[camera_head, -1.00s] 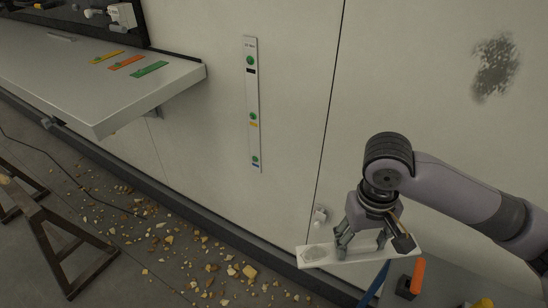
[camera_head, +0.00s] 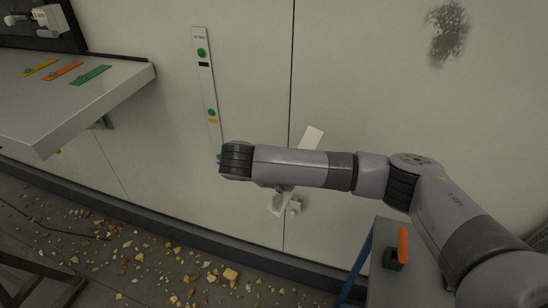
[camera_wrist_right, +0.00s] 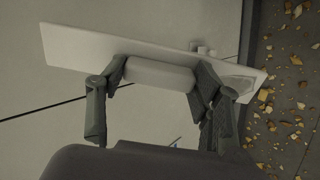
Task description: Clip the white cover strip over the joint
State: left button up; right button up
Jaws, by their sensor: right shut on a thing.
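The white cover strip (camera_head: 311,138) is held in front of the wall, tilted, with its upper end to the right of the joint (camera_head: 292,80), a thin dark vertical line between panels. Its lower end (camera_head: 276,205) shows below my right arm, which hides its middle. In the right wrist view my right gripper (camera_wrist_right: 160,73) is shut on the raised white block on the strip (camera_wrist_right: 80,45). The strip lies at an angle to the joint (camera_wrist_right: 40,109) there. Whether it touches the wall I cannot tell. My left gripper is not in view.
A small white fitting (camera_head: 295,207) sits on the wall beside the strip's lower end. A marked strip (camera_head: 207,75) is on the wall to the left. A grey shelf (camera_head: 60,115) juts out farther left. A grey surface with an orange-handled tool (camera_head: 402,246) is at lower right. Rubble covers the floor.

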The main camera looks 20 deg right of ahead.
jog(key=shift+w+f+n+t, duration=0.4)
jog(key=shift+w+t, duration=0.05)
jog(key=shift+t, duration=0.15)
jog(key=w+a+n+t+b, duration=0.1)
jog(key=t, duration=0.2)
jog(key=w+r+n+t+h+b, duration=0.1)
jog(key=t, duration=0.1)
jog(key=w+a+r+n+t+h+b, duration=0.1)
jog(key=w+t, duration=0.1)
jog(key=t, duration=0.1)
jog(key=shift+w+a+r+n+t, duration=0.1)
jog(key=shift+a+n+t, duration=0.2)
jog(key=shift+b+x, duration=1.9)
jog(key=shift+x, duration=2.6)
jog(key=shift+d+r, duration=0.1)
jog(key=shift+d, duration=0.05)
jog(key=shift+w+d+b, duration=0.25)
jog(key=shift+w+b, duration=0.05)
jog(key=shift+w, duration=0.05)
